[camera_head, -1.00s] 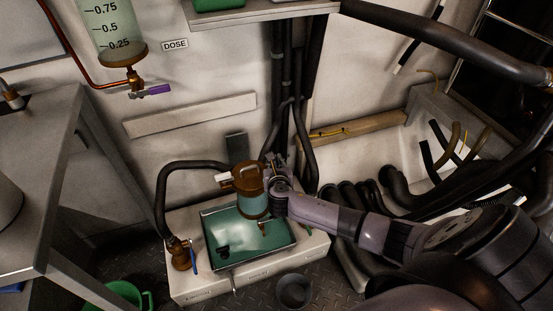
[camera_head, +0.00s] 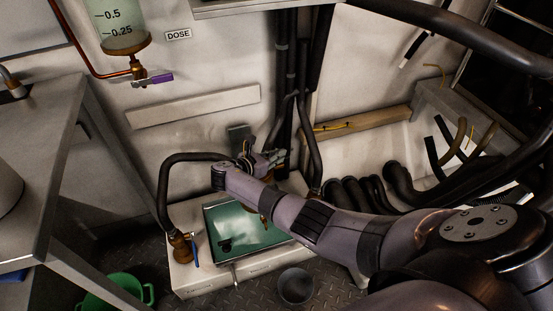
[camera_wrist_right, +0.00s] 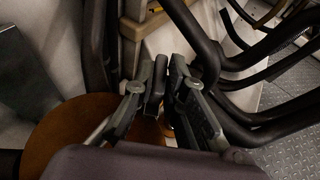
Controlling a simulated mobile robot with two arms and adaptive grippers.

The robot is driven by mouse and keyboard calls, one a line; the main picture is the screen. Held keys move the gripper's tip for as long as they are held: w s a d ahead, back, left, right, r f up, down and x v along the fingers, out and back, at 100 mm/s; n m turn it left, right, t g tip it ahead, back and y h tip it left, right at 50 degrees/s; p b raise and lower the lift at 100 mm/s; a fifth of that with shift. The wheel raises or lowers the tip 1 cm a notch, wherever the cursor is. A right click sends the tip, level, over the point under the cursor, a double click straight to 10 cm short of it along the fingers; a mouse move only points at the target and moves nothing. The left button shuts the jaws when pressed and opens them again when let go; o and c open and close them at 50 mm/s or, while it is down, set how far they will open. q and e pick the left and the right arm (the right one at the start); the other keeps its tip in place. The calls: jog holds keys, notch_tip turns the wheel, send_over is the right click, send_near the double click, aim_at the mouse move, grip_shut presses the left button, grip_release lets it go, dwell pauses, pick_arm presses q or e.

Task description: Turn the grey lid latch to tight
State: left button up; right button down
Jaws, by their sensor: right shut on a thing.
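My right gripper (camera_head: 264,160) is over the far side of the canister on the chiller box. In the right wrist view, its fingers (camera_wrist_right: 167,80) are close together beside the brown round lid (camera_wrist_right: 68,128). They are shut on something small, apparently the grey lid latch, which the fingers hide. How far the latch is turned cannot be read. My right arm covers most of the canister in the head view. My left gripper is not in view.
The white chiller box (camera_head: 190,280) has a green-filled basin (camera_head: 235,232) on top. A black hose (camera_head: 163,190) arches at its left. Thick black hoses (camera_head: 400,185) crowd the right. A grey bucket (camera_head: 296,286) stands on the floor in front.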

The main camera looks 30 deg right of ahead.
jog(key=shift+w+r+m+g+b, duration=0.1)
jog(key=shift+w+m+g+b, duration=0.05)
jog(key=shift+m+g+b, duration=0.65)
jog(key=c, duration=1.6)
grip_release()
jog(key=shift+c, duration=0.2)
jog(key=shift+a, duration=0.1)
jog(key=v, duration=1.1)
jog(key=shift+a+r, duration=0.1)
jog(key=shift+a, duration=0.3)
jog(key=shift+o, duration=0.3)
